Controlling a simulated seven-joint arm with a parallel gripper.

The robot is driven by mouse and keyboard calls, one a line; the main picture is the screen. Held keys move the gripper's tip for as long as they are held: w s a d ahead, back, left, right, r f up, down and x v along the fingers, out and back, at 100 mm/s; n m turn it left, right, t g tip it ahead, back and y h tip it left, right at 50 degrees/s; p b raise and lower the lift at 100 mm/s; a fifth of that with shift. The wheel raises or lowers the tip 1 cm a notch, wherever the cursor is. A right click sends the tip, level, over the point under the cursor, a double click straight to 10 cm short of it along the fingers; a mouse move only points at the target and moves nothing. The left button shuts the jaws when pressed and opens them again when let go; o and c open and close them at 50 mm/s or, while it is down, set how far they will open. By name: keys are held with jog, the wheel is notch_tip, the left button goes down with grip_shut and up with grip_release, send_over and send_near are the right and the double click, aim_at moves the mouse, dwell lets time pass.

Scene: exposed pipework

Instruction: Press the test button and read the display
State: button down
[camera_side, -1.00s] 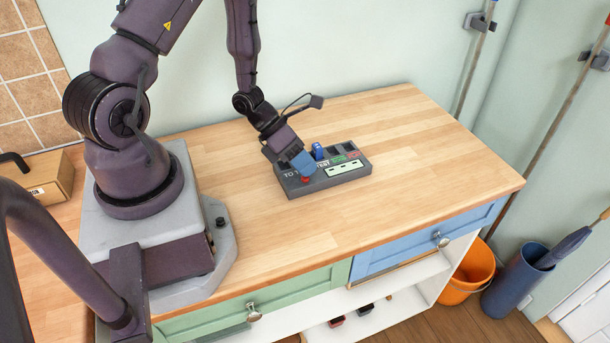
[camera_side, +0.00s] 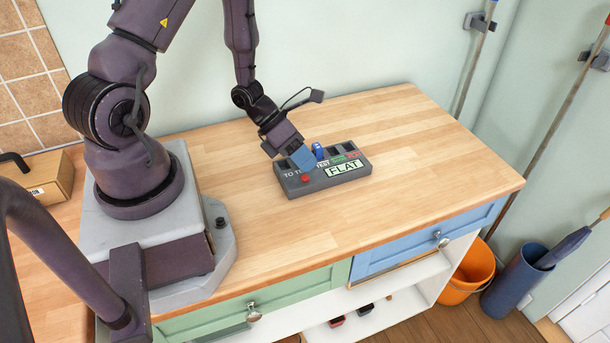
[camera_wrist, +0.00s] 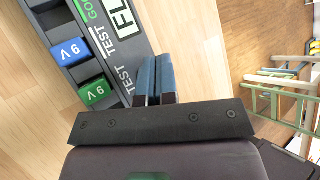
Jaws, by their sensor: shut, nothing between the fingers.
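A dark grey battery tester (camera_side: 325,174) lies on the wooden worktop. Its display (camera_side: 344,169) reads "FLAT" in the side view; only "FL" shows in the wrist view (camera_wrist: 121,12). The red test button (camera_side: 305,178) is in plain sight at the tester's front left. A blue 9 V battery (camera_side: 317,151) stands in a slot; the wrist view shows it (camera_wrist: 71,51) beside a green 9 V battery (camera_wrist: 95,91). My gripper (camera_side: 308,164) is shut and empty, its blue fingertips just above the tester, behind the button. The fingertips (camera_wrist: 156,62) partly hide the tester's near end in the wrist view.
The worktop (camera_side: 430,150) is clear to the right of the tester. A cardboard box (camera_side: 45,178) is at the far left. An orange bucket (camera_side: 466,275) and a blue bin (camera_side: 517,280) stand on the floor to the right.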

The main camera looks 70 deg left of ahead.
jog(key=shift+r, duration=2.5)
jog(key=shift+s+d+m, duration=0.2)
jog(key=shift+s+m, duration=0.05)
jog(key=shift+m, duration=0.55)
notch_tip(320, 180, up, 3)
jog(key=s+d+m+g+h, duration=0.1)
jog(key=s+d+m+g, duration=0.15)
jog(key=m, duration=0.65)
notch_tip(320, 180, up, 16)
jog(key=f+m+g+y, duration=0.15)
jog(key=m+y, duration=0.55)
jog(key=m, duration=1.5)
send_over(304, 177)
jog(key=s+d, duration=0.4)
jog(key=s, duration=0.4)
jog(key=r, duration=0.1)
notch_tip(304, 177, up, 6)
jog(key=d+m+t, duration=0.2)
jog(key=t, duration=0.1)
jog(key=shift+s+m+y, duration=0.4)
jog(key=shift+s, duration=0.05)
